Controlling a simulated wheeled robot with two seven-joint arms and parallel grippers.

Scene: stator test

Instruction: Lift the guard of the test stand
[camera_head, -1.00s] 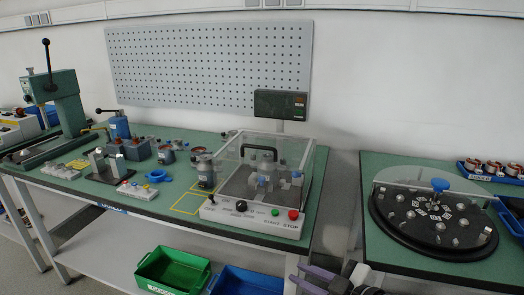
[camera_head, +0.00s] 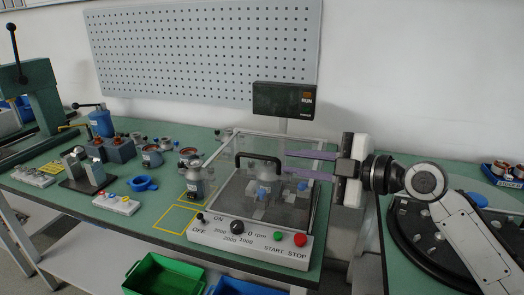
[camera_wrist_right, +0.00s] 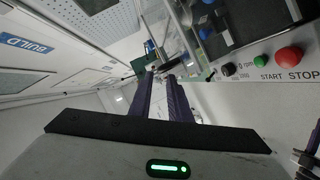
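The test stand (camera_head: 262,236) is on the green bench. Its clear guard (camera_head: 305,205) is down over a grey motor-like part (camera_head: 268,180). A black handle (camera_head: 258,157) is on the guard's upper part. My right gripper (camera_head: 286,163) comes in from the right, its two purple fingers apart, one above the other. Their tips are by the handle's right end; I cannot tell whether they touch it. The right wrist view shows both fingers (camera_wrist_right: 166,85) from behind, with a dark bar just past the tips. My left gripper is not in view.
A display (camera_head: 284,100) stands behind the guard. A knob (camera_head: 237,227), green button (camera_head: 277,237) and red button (camera_head: 300,240) are on the stand's front. A metal part (camera_head: 195,182) stands close at its left. A black round fixture (camera_head: 420,240) is on the right table.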

